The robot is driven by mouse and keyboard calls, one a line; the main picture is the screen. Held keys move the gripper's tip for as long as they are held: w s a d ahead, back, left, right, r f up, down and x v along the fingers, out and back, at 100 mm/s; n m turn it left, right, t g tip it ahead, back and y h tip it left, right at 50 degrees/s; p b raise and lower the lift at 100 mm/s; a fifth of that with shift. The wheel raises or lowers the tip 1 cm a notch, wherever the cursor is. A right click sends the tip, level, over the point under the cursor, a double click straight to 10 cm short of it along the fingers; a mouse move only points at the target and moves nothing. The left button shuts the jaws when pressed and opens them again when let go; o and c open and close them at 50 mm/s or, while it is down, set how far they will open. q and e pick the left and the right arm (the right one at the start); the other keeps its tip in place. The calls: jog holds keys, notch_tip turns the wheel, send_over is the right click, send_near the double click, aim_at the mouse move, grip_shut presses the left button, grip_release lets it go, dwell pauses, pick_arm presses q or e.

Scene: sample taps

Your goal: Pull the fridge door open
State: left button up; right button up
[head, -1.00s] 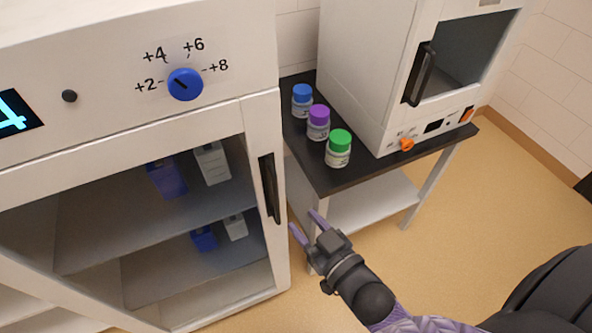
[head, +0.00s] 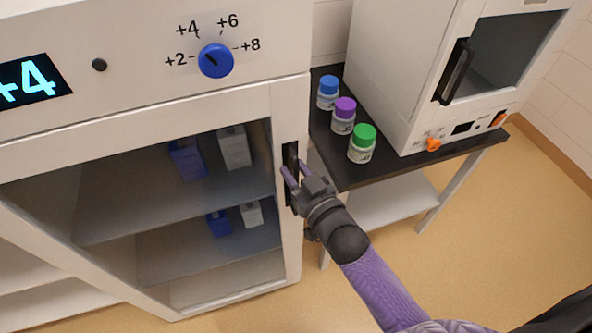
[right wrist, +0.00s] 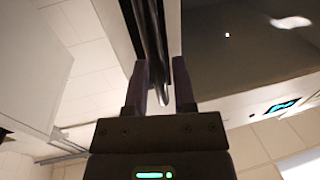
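The fridge door (head: 288,240) is a white frame around a see-through pane and looks shut. Its dark upright handle (head: 291,153) is on the right edge of the door. My right gripper (head: 292,168) is at the handle, with its purple fingers on either side of it. In the right wrist view the handle (right wrist: 152,35) runs down between the two fingers of the gripper (right wrist: 162,72), which stand apart with a gap showing beside the handle. The gripper's body hides the handle's lower part in the head view. My left gripper is not in view.
The fridge has a blue dial (head: 216,61) and a lit "+4" display (head: 27,83). To the right, a black-topped table (head: 400,172) holds blue-, purple- and green-capped jars (head: 361,143) and a white oven (head: 410,70). Open floor (head: 470,250) lies in front.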

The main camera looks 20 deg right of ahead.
grip_shut()
dwell(0.4)
dwell(0.7)
